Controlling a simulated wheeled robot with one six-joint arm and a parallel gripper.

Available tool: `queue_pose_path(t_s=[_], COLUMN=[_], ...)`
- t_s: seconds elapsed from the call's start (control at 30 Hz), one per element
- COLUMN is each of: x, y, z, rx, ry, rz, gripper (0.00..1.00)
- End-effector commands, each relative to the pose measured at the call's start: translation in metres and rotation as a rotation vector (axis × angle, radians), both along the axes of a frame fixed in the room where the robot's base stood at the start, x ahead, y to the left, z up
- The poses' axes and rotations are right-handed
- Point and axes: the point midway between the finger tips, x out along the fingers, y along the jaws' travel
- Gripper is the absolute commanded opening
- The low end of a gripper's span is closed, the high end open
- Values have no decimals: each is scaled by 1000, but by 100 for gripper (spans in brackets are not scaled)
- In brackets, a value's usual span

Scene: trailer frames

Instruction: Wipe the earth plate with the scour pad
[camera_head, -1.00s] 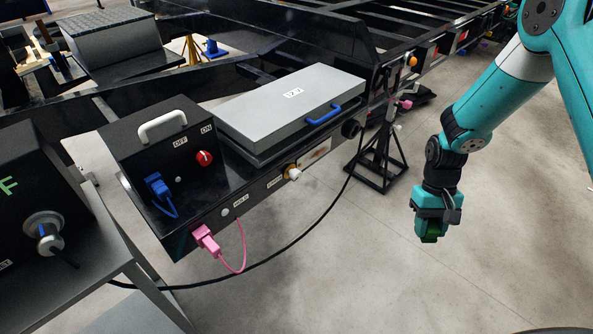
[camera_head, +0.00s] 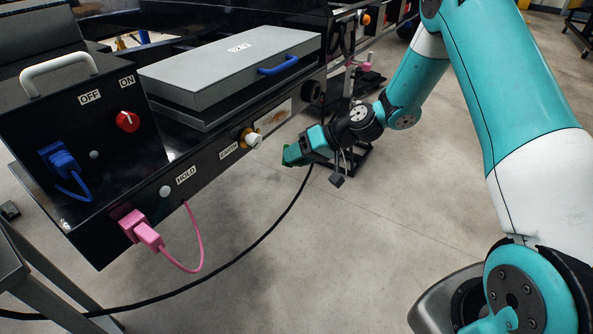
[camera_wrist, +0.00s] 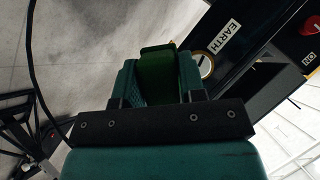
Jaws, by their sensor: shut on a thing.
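My gripper (camera_head: 303,150) is shut on a green scour pad (camera_head: 290,156), which juts out past its fingertips. In the wrist view, the pad (camera_wrist: 157,68) sits between the two teal fingers (camera_wrist: 160,85). The earth plate (camera_head: 273,117) is a pale panel with a brown stain on the front face of the black trailer beam, right of the brass-ringed white knob. The pad is a little below and right of the plate in the head view and looks apart from it. The wrist view does not show the plate clearly.
The EARTH label (camera_head: 228,150) and the knob (camera_head: 251,138) are left of the plate. A pink plug (camera_head: 142,230) with a looped cable hangs farther left. A grey case (camera_head: 232,68) with a blue handle lies above. A black cable (camera_head: 262,242) crosses below. A black stand (camera_head: 352,165) is behind my wrist.

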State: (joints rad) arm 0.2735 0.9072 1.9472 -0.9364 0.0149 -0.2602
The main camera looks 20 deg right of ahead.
Motion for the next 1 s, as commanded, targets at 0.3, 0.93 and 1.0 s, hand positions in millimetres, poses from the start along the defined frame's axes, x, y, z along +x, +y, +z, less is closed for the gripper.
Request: queue_pose_path(t_s=[0.3, 0.93, 1.0], x=[32, 73, 77], y=[-10, 16, 19], z=[8, 17, 17], rx=[214, 232, 232], ry=[-253, -277, -276], rz=[-120, -134, -134], gripper=[18, 18, 18])
